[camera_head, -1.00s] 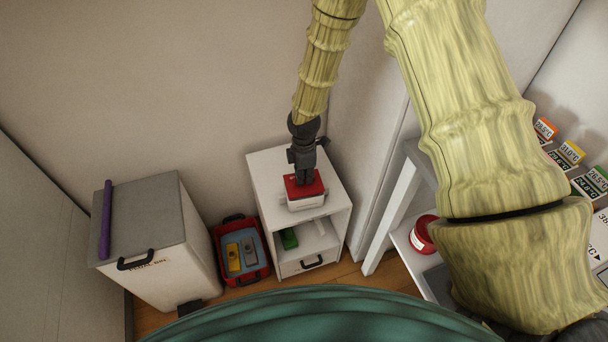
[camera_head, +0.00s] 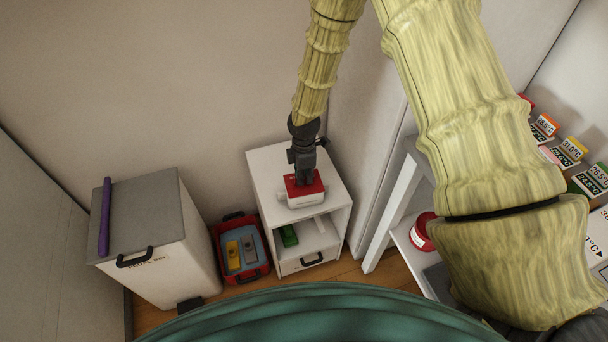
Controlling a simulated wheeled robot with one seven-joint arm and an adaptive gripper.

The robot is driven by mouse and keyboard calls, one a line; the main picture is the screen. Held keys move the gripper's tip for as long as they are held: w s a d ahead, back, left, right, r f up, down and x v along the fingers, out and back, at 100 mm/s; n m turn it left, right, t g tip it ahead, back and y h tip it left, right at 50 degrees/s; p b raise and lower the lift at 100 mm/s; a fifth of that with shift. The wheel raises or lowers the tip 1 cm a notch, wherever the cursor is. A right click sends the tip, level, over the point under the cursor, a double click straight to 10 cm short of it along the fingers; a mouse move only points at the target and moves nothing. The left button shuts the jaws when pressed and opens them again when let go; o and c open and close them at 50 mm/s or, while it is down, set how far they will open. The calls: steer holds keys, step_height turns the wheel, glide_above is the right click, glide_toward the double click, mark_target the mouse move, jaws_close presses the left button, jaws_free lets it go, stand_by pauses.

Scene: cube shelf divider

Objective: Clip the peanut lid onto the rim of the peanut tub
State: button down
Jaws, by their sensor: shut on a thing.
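The peanut tub (camera_head: 307,201) is a small white container on top of the white cabinet in the middle. The peanut lid (camera_head: 311,189) is a red square-cornered piece lying at the tub's top, with the white wall showing below it. My gripper (camera_head: 304,183) points straight down from above and is shut on the lid. The fingertips and part of the lid are hidden by the dark gripper body. The lid looks close to flat on the tub. I cannot tell whether it is clipped onto the rim.
The cabinet (camera_head: 271,162) has an open shelf with a green item (camera_head: 289,237) and a drawer below. A red crate (camera_head: 241,281) stands left of it, beside a grey-topped white bin (camera_head: 148,215) bearing a purple rod (camera_head: 105,217). A red round container (camera_head: 421,230) is on the right-hand table.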

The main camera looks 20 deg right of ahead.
steer(key=c, duration=1.4)
jaws_free()
steer(key=shift+c, duration=0.2)
steer(key=shift+r+p, duration=2)
steer(key=shift+r, duration=0.55)
step_height(320, 180, up, 12)
